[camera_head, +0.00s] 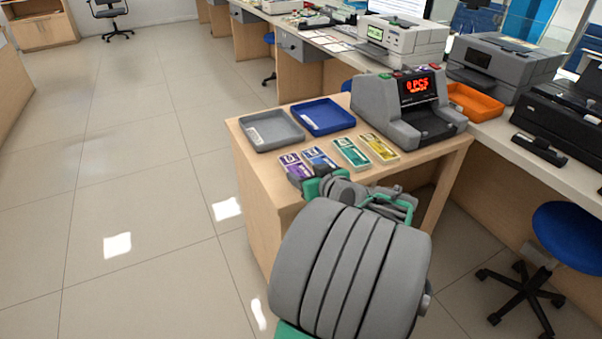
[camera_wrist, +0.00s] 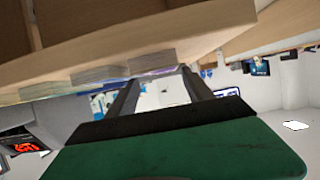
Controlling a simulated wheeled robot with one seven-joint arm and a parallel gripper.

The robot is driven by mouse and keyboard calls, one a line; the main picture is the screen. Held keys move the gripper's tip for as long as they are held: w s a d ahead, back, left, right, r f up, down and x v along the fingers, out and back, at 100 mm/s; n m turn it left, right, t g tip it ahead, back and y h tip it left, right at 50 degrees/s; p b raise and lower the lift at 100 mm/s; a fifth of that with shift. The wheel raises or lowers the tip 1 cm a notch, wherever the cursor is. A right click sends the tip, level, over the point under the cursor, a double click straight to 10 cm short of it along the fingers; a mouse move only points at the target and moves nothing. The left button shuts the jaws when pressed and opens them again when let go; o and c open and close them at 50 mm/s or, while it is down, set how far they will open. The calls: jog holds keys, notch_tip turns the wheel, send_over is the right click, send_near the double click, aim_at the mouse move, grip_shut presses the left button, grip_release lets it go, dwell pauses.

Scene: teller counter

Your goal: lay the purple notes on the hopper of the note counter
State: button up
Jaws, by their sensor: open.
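The purple notes (camera_head: 293,164) lie flat at the left end of a row of note bundles on the wooden counter. The grey note counter (camera_head: 410,108), with a red "0 PCS" display, stands behind the row to the right; its hopper is hard to make out from here. My gripper (camera_head: 309,184) is at the counter's near edge, just in front of the purple and blue notes. In the wrist view my gripper (camera_wrist: 160,88) is open, its two dark fingers apart and pointing toward the bundles. Nothing is clearly held between them.
Blue notes (camera_head: 319,158), green notes (camera_head: 351,152) and yellow notes (camera_head: 379,147) lie right of the purple ones. A grey tray (camera_head: 271,130) and a blue tray (camera_head: 323,116) sit behind. An orange tray (camera_head: 475,103) is right of the machine.

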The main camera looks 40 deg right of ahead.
aim_at(298, 169)
jog(key=x, duration=0.4)
jog(key=shift+c, duration=0.4)
jog(key=shift+d, duration=0.1)
jog(key=c, duration=1.2)
jog(key=shift+o, duration=0.2)
notch_tip(298, 169, up, 10)
jog(key=p, duration=0.2)
jog(key=w+a+r+n+y, duration=0.2)
jog(key=a+n+y, duration=0.15)
jog(key=a, duration=1.35)
jog(key=w+a+r+n+y, duration=0.1)
jog(key=w+a+n+y, duration=0.2)
jog(key=a, duration=1.4)
notch_tip(298, 169, up, 8)
jog(key=w+y+p, duration=0.1)
jog(key=p, duration=1.8)
jog(key=shift+w, duration=0.25)
